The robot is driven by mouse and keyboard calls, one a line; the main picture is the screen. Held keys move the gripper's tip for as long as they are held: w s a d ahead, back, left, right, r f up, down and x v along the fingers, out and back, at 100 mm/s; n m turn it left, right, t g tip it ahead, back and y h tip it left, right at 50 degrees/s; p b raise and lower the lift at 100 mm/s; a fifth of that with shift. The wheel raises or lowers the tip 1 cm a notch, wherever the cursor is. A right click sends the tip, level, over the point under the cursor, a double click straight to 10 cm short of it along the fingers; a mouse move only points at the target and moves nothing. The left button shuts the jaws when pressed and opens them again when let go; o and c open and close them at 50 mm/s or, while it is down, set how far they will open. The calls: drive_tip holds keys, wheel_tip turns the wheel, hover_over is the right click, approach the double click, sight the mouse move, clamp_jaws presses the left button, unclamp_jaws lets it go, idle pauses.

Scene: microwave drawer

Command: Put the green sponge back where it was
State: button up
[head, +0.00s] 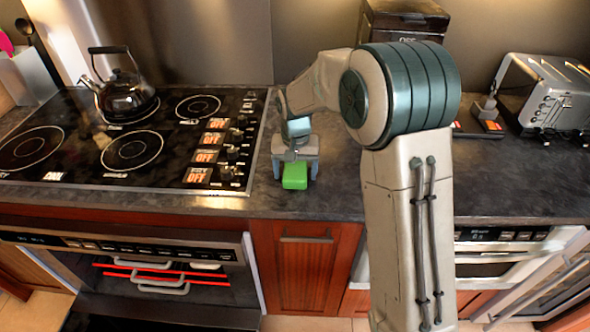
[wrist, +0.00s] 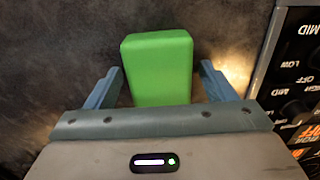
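The green sponge (head: 295,176) is on the dark countertop, right of the stove and near the counter's front edge. It also shows in the wrist view (wrist: 158,68) as a bright green block. My gripper (head: 296,166) is low over the counter and points down at the sponge. In the wrist view my gripper (wrist: 161,70) is open, with one finger on each side of the sponge. A gap shows between each finger and the sponge, so neither finger appears to touch it. My gripper hides the sponge's near end in the wrist view.
A black stovetop (head: 130,140) with a kettle (head: 122,95) and knobs is to the left. A toaster (head: 550,95) and a black box (head: 403,20) stand at the right and back. Below, the oven (head: 150,275) is open. Some countertop right of the stove is bare.

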sight(295, 170)
wheel_tip(295, 170, up, 12)
drive_tip(key=s+d+r+t, duration=0.1)
drive_tip(key=s+d+r, duration=0.2)
drive_tip(key=s+d, duration=0.8)
drive_tip(key=s+d+f+t, duration=0.1)
drive_tip(key=s+d+f, duration=0.1)
drive_tip(key=s, duration=0.5)
drive_tip(key=s+d+f, duration=0.2)
drive_tip(key=s, duration=0.5)
drive_tip(key=shift+s+d+t, duration=0.25)
drive_tip(key=shift+d+t, duration=0.1)
drive_tip(key=shift+t, duration=0.05)
